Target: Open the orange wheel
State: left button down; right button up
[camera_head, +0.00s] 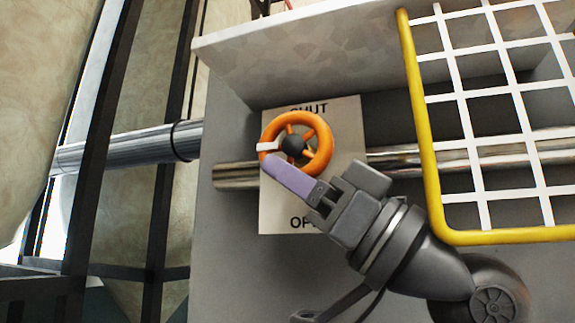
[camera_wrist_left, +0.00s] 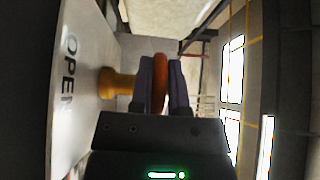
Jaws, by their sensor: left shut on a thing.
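The orange wheel (camera_head: 326,140) has spokes, a dark hub (camera_head: 294,145) and a white pointer (camera_head: 268,146) that points left. It stands before a pale sign (camera_head: 345,205) with "SHUT" above and "OPEN" below, both partly hidden in the head view. My left gripper (camera_head: 270,163), with purple fingers, is shut on the wheel's lower left rim. In the left wrist view, the rim (camera_wrist_left: 159,82) sits between the two fingers of my left gripper (camera_wrist_left: 160,78), and "OPEN" shows on the sign (camera_wrist_left: 85,90). My right gripper is not in view.
A metal pipe (camera_head: 235,176) runs behind the sign inside a grey housing (camera_head: 225,260). A yellow-framed white grid (camera_head: 430,150) stands to the right of the wheel. Another pipe (camera_head: 120,149) and dark posts (camera_head: 100,130) are at the left.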

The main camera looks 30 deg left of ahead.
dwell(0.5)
pick_arm(q)
jog(key=c, duration=0.6)
grip_release()
